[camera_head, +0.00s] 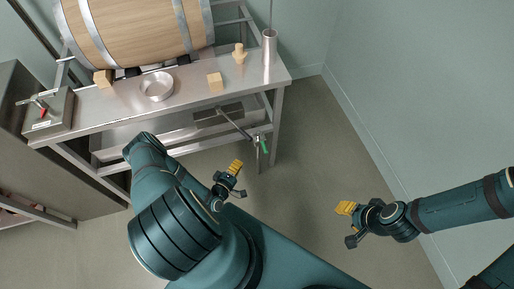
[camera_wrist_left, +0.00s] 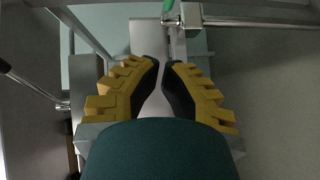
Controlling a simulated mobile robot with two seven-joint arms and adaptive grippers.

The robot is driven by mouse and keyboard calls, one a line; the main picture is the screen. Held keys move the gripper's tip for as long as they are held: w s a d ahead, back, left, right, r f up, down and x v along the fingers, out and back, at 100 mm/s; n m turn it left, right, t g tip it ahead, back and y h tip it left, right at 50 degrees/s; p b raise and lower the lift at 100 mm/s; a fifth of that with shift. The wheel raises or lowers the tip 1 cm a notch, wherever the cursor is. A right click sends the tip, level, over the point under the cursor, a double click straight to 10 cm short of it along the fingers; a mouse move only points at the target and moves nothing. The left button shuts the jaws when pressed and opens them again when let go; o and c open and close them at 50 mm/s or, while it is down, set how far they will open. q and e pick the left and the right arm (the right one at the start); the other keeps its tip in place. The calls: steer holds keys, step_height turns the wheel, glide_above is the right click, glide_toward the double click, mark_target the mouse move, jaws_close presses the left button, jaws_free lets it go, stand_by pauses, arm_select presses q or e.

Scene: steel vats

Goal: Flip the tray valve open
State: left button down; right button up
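The tray valve has a green handle (camera_head: 264,147) on a small metal fitting, at the end of a pipe below the right front of the steel bench. The handle's green tip also shows at the top edge of the left wrist view (camera_wrist_left: 168,7). My left gripper (camera_head: 236,165) is below and left of the handle in the head view, apart from it. Its yellow fingers (camera_wrist_left: 161,66) come nearly together at the tips, with nothing between them. My right gripper (camera_head: 345,208) is far to the right over open floor, its fingers close together and empty.
The steel bench (camera_head: 122,107) bears a barrel (camera_head: 139,27), a metal ring (camera_head: 157,86), wooden blocks (camera_head: 215,81), a wooden bung (camera_head: 239,54) and a steel cylinder (camera_head: 269,46). A shallow tray (camera_head: 130,137) sits underneath. The bench's right leg (camera_head: 277,128) stands close to the valve. Floor to the right is clear.

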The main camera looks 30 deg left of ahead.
arm_select(q)
steer(key=shift+w, duration=0.1)
steer(key=b, duration=0.2)
glide_toward(262, 143)
steer(key=w+a, duration=0.3)
steer(key=a, duration=0.1)
steer(key=shift+w+d+f, duration=0.15)
steer(key=shift+w+d, duration=0.6)
steer(key=shift+w, duration=0.1)
steer(key=shift+w+d+f, duration=0.1)
steer(key=shift+w+d, duration=0.65)
steer(key=shift+w, duration=0.15)
arm_select(e)
steer(key=shift+w+f, duration=0.25)
steer(key=shift+f, duration=0.9)
steer(key=shift+w+d+r, duration=0.1)
steer(key=shift+w, duration=0.05)
arm_select(q)
steer(key=shift+w+d, duration=0.1)
steer(key=shift+d, duration=0.1)
arm_select(e)
steer(key=shift+w+d, duration=0.15)
steer(key=shift+w, duration=0.2)
